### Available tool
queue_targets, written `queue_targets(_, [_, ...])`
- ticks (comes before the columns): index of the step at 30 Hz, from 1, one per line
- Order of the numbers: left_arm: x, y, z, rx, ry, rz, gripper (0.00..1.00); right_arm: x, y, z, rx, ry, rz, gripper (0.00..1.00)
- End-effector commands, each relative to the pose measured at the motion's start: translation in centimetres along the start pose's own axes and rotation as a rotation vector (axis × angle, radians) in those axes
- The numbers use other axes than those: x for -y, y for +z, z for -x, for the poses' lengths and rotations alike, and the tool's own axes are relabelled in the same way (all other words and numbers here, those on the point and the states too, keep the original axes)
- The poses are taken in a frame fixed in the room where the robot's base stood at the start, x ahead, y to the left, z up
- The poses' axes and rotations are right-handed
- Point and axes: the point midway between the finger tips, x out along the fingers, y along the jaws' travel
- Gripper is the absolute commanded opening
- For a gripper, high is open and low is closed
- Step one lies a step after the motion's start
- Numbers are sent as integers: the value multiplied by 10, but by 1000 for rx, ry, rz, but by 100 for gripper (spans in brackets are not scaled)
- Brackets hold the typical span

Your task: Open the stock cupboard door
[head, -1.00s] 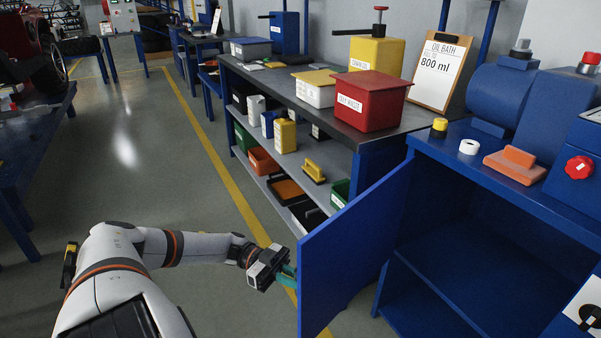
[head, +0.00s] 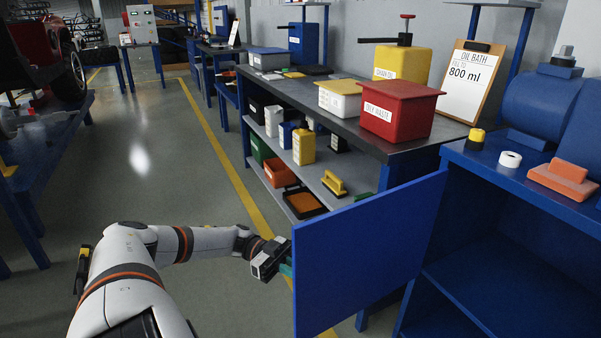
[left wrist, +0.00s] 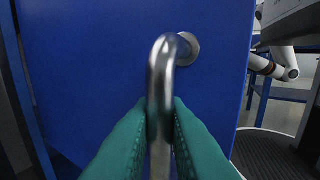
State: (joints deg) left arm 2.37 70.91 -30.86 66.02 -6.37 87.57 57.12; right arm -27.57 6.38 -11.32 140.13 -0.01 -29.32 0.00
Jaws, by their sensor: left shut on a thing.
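The blue stock cupboard door (head: 365,255) stands swung open in the head view, and the dark blue inside of the cupboard (head: 480,275) shows to its right. My left gripper (head: 285,268) is at the door's left edge, on its outer face. In the left wrist view the green fingers (left wrist: 160,135) are shut on the metal bar handle (left wrist: 162,85), which is fixed to the blue door (left wrist: 90,50). In the head view the door hides the handle and part of the fingertips. My right gripper is not in view.
A workbench (head: 395,143) with a red bin (head: 400,108) and a shelf of bottles and trays stands behind the door. The floor (head: 150,190) at left is clear.

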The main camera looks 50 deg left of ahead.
Motion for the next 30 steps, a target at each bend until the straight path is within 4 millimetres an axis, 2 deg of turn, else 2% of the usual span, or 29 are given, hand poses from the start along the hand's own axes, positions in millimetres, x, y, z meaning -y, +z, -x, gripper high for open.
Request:
queue_targets(5, [0,0,0,-2,3,0,0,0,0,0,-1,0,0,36])
queue_targets(6, [0,0,0,-2,3,0,18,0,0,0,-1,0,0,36])
queue_targets(9, [0,0,0,-2,2,0,33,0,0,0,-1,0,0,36])
queue_targets(20, [-1,0,5,-2,3,-1,33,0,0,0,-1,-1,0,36])
queue_targets(25, [-1,-1,30,-3,6,-1,33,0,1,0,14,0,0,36])
queue_targets(30, [-2,-3,71,-2,8,-2,33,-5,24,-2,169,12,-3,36])
